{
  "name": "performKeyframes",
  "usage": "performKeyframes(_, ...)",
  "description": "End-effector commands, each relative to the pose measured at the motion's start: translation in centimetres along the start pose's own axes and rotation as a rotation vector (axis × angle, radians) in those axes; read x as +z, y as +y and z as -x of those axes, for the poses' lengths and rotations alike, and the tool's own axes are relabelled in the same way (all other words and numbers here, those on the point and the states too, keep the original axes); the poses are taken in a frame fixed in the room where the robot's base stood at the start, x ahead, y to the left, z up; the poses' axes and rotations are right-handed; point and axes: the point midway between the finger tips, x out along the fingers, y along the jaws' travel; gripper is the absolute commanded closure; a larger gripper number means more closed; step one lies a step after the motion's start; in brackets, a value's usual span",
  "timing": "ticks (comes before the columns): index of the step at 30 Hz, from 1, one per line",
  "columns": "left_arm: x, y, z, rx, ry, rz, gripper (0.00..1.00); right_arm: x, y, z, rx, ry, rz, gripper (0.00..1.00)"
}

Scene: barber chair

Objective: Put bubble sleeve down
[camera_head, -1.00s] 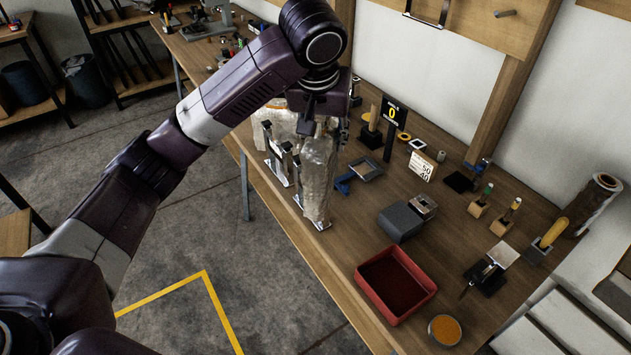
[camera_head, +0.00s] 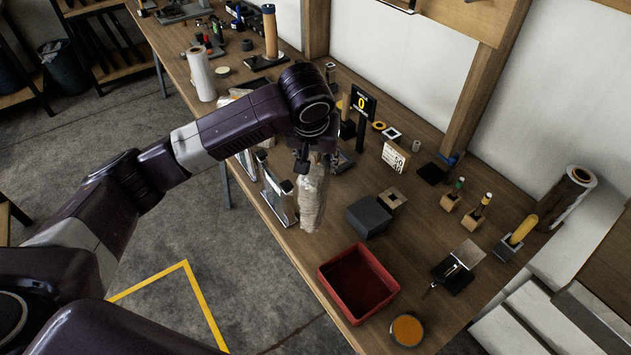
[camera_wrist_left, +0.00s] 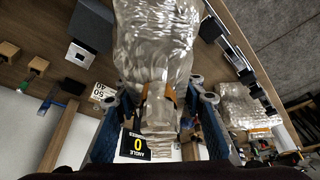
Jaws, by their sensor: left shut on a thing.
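The bubble sleeve (camera_head: 312,200) is a translucent, crinkled upright wrap hanging below my left gripper (camera_head: 316,158) in the head view. My left gripper is shut on its upper end. In the left wrist view the sleeve (camera_wrist_left: 155,50) fills the middle, between the two blue-padded fingers of the left gripper (camera_wrist_left: 160,115). The sleeve's lower end is close to the bench's front edge; I cannot tell whether it touches the wood. My right gripper is not in view.
On the wooden bench (camera_head: 420,215) stand a metal stand (camera_head: 278,195) left of the sleeve, a dark grey block (camera_head: 368,217) to its right and a red tray (camera_head: 358,284) in front. Another wrapped bundle (camera_wrist_left: 240,105) shows in the wrist view. Some bare wood lies between them.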

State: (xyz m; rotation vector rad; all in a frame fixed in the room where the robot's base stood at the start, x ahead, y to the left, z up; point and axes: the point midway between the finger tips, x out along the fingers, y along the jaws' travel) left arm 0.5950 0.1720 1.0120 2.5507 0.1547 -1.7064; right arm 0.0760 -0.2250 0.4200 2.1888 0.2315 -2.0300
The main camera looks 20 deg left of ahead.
Motion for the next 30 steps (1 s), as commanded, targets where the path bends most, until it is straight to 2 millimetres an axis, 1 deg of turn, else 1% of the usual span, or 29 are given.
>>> performKeyframes(1, 0.5, -0.1, -1.0, -0.003, -0.003, 0.001, 0.82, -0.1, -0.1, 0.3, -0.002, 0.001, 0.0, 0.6)
performKeyframes(3, 0.9, -0.1, -2.2, -0.002, -0.002, 0.0, 0.82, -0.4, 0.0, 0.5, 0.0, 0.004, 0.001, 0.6)
performKeyframes(6, 1.4, -0.1, -3.4, -0.002, 0.0, 0.0, 0.82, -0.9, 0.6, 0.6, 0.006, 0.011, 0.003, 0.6)
performKeyframes(10, 1.7, -0.1, -4.3, -0.001, 0.0, 0.001, 0.82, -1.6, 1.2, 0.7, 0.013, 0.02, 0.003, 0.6)
performKeyframes(15, 2.7, -0.1, -6.6, -0.003, -0.001, 0.001, 0.82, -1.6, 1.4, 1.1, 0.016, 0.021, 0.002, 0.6)
performKeyframes(17, 3.0, -0.1, -7.3, -0.001, 0.0, 0.001, 0.82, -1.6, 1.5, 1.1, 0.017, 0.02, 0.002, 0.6)
performKeyframes(20, 3.2, 0.0, -7.8, -0.001, 0.001, 0.001, 0.82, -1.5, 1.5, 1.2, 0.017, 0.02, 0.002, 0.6)
performKeyframes(29, 3.2, 0.0, -7.9, 0.0, 0.0, 0.0, 0.82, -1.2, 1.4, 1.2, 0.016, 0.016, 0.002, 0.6)
performKeyframes(30, 3.3, 0.0, -8.0, 0.0, 0.001, 0.0, 0.62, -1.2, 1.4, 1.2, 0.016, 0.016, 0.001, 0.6)
